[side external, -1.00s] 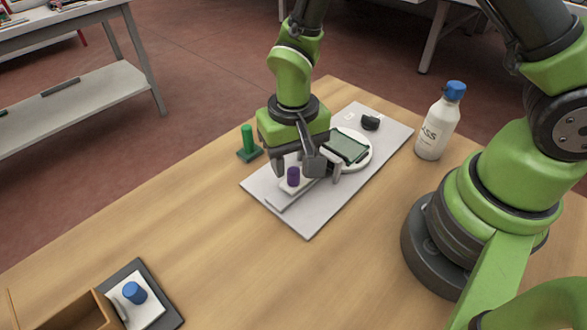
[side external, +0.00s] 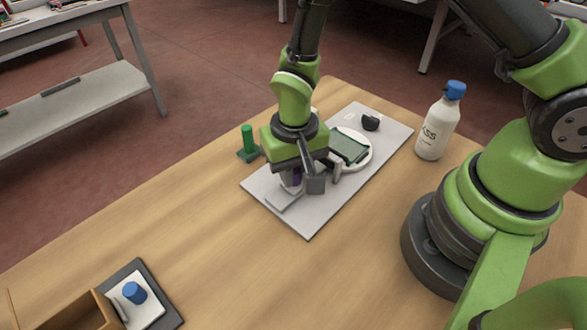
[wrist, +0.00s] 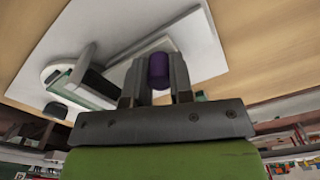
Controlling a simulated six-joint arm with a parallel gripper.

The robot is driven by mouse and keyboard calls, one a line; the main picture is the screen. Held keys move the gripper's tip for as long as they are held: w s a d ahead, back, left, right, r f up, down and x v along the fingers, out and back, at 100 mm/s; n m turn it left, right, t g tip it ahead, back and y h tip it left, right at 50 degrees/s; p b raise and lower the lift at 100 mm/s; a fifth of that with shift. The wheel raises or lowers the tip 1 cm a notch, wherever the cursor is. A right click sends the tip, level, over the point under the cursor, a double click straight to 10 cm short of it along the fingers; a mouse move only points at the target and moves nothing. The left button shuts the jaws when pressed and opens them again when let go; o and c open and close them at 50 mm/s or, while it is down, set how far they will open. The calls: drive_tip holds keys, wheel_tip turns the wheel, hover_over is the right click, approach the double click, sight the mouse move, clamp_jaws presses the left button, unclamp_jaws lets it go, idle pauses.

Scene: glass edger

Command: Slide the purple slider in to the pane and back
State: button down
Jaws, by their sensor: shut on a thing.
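The purple slider's upright knob (side external: 297,178) is mostly hidden by my gripper in the side view. In the wrist view the knob (wrist: 159,70) stands between the two fingers. My gripper (wrist: 157,72) is shut on it, low over the pale track (side external: 284,201) at the near end of the light grey board (side external: 308,222). The dark green glass pane (side external: 349,146) lies on a round white turntable (side external: 367,160), just right of and beyond my gripper. The pane's edge (wrist: 98,85) also shows in the wrist view.
A small black knob (side external: 371,122) sits at the board's far end. A green peg on a base (side external: 248,149) stands left of the board. A white bottle with a blue cap (side external: 438,125) stands to the right. A blue knob (side external: 134,292) and wooden box (side external: 83,312) are front left.

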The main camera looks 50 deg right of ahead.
drive_tip(key=shift+d, duration=1.1)
drive_tip(key=c, duration=1)
unclamp_jaws()
drive_tip(key=shift+r, duration=0.15)
wheel_tip(320, 180, up, 10)
